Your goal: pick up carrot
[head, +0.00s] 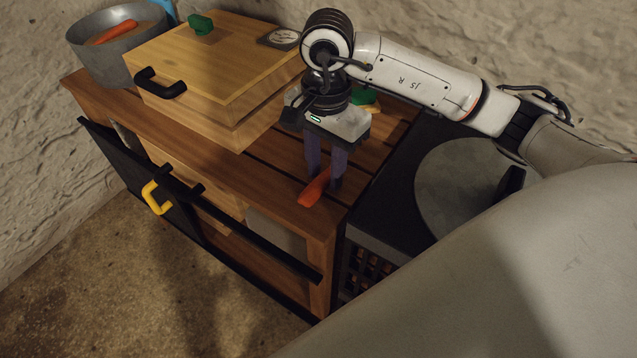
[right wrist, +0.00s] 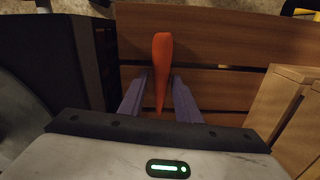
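An orange carrot (head: 314,189) lies on the slatted wooden table top near its front right corner. My right gripper (head: 325,179) points down over it with its two purple fingers low at the carrot's narrow end. In the right wrist view the carrot (right wrist: 162,50) lies lengthwise, its narrow end between the open fingers (right wrist: 159,78), with a gap on each side. Another orange carrot (head: 113,32) is in the grey pot (head: 112,62) at the back left. My left gripper is not in view.
A wooden box (head: 205,75) with a black handle and a green item on top stands left of my right gripper. A dark unit with a round grey plate (head: 465,190) stands to the right. Small green and yellow items (head: 366,98) lie behind the gripper.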

